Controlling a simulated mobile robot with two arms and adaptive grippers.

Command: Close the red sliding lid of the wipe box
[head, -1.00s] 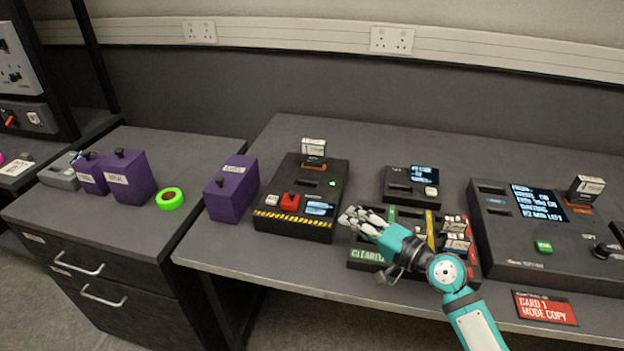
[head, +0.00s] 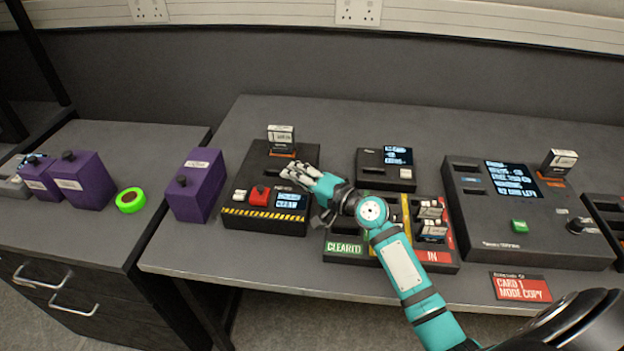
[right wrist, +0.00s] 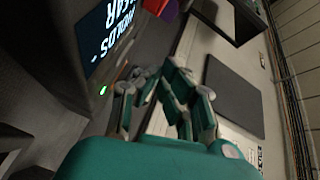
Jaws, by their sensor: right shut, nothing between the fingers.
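The wipe box (head: 232,192) is a black box with a yellow-black striped front edge, on the table left of centre in the head view. Its red lid (head: 259,195) shows as a small red block on the top, left of a small lit screen (head: 289,200). A lit screen (right wrist: 103,30) also shows close up in the right wrist view, with a green light. My right gripper (head: 295,172) is shut and empty, over the right part of the box, right of the red lid. Its fingers hide part of the box top. My left gripper is out of view.
A purple box (head: 196,185) stands left of the wipe box. A sorting tray (head: 349,248) with several cartridges lies under my right forearm. A small black device (head: 386,170) is behind it, and a larger console (head: 525,235) is at right.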

